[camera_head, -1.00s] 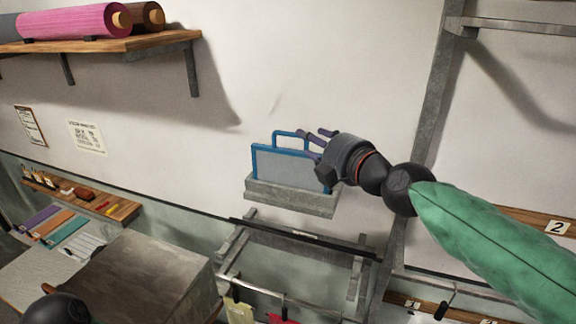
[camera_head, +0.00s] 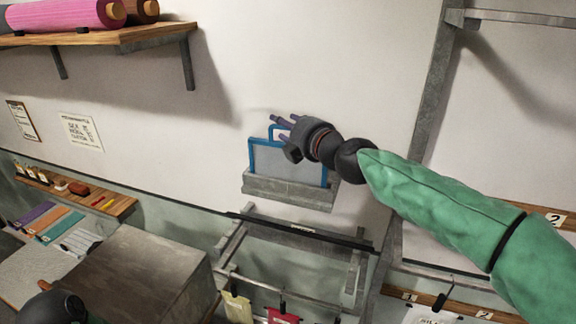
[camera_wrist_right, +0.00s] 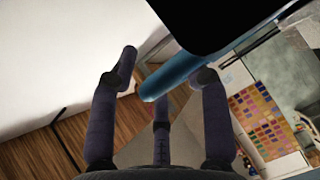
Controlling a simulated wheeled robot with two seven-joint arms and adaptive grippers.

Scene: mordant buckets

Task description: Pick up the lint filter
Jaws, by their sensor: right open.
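The lint filter (camera_head: 280,160) is a grey panel in a blue frame with a blue loop handle on top. It stands upright in a grey wall holder (camera_head: 288,190) in the head view. My right gripper (camera_head: 284,122) is open at the filter's handle and hides part of the handle and the frame's upper right. In the right wrist view, a blue bar of the filter (camera_wrist_right: 185,74) reaches between the spread fingers of the right gripper (camera_wrist_right: 165,66). I cannot tell whether they touch it.
A wooden shelf (camera_head: 95,40) with fabric rolls juts out at the upper left. A grey metal post (camera_head: 436,95) stands right of the filter. Below are a metal rack (camera_head: 300,240) and a large grey box (camera_head: 140,275). The wall around the filter is bare.

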